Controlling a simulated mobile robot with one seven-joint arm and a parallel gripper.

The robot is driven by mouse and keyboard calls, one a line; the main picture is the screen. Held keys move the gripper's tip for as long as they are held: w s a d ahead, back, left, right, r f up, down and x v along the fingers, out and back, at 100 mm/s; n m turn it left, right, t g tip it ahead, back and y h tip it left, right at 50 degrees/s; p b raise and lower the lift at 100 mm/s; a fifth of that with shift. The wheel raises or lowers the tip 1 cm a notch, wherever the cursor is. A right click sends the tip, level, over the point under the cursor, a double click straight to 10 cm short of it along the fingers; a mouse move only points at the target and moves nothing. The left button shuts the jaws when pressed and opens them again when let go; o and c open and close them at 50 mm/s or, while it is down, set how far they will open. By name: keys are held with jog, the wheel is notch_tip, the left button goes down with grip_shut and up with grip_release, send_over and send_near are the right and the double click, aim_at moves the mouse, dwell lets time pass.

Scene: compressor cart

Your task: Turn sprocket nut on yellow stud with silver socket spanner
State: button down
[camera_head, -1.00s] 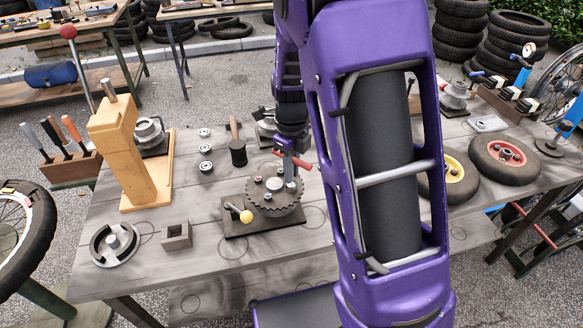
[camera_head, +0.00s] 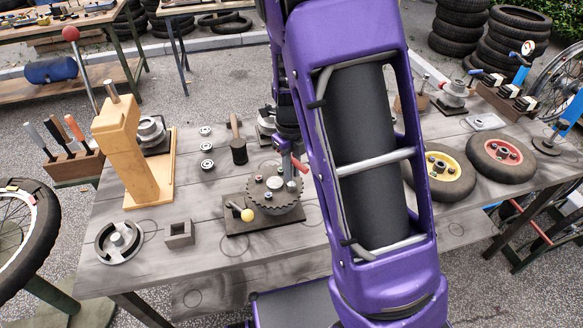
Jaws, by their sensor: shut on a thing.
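The toothed sprocket (camera_head: 264,206) lies flat on a dark base plate (camera_head: 236,229) near the middle of the bench. Several small nuts or studs (camera_head: 269,197) show on its top face; their colours are too small to tell, so I cannot pick out the yellow stud. My gripper (camera_head: 289,153) is above the sprocket's right side, partly hidden by my purple arm. It is shut on the socket spanner (camera_head: 291,174), which stands about upright, silver below, with a red part beside it. Its lower end is at the sprocket's right-hand nut; I cannot tell whether it is seated.
A yellow ball knob (camera_head: 247,215) sticks up at the plate's front left. A mallet (camera_head: 237,148) and several small rings lie behind. A wooden press (camera_head: 126,150) stands left, and two wheels (camera_head: 503,157) lie right. A square block (camera_head: 179,234) is front left.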

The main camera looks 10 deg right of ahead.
jog(key=shift+m, duration=1.3)
jog(key=shift+n, duration=0.3)
jog(key=shift+r, duration=0.1)
jog(key=shift+r, duration=2.45)
